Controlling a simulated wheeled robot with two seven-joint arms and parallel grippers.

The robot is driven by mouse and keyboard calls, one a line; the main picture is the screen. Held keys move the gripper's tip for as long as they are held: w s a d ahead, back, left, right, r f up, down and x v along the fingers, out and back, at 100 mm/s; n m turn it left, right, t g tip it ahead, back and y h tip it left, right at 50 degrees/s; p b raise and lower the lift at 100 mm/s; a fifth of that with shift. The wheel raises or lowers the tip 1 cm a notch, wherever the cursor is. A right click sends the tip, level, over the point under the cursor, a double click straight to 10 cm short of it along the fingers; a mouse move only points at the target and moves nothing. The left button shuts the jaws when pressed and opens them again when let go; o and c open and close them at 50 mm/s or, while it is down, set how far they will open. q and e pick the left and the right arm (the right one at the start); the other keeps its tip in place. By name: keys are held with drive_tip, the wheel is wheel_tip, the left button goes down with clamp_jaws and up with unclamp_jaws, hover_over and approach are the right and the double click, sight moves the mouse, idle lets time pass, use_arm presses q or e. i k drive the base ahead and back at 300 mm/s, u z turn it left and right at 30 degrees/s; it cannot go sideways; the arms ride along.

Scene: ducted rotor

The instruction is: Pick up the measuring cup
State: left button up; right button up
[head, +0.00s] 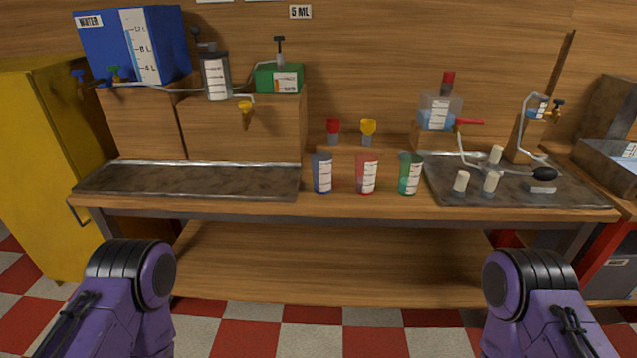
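Three measuring cups with white scale labels stand upright in a row at the middle of the wooden bench (350,205): a blue cup (322,174) on the left, a red cup (366,175) in the middle and a green cup (410,174) on the right. They stand apart from each other. My two purple arms come in at the lower left and lower right, well in front of the bench. Neither gripper is in the picture, and nothing touches the cups.
A grey tray (190,180) lies on the bench's left, below a blue water tank (135,45) and a green container (279,78). Another tray (520,192) with white-topped vials lies right. Red (333,126) and yellow (368,127) pieces stand behind the cups. Bench front is clear.

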sight(321, 162)
drive_tip(key=u, duration=0.75)
drive_tip(key=i, duration=0.9)
drive_tip(key=z, duration=0.6)
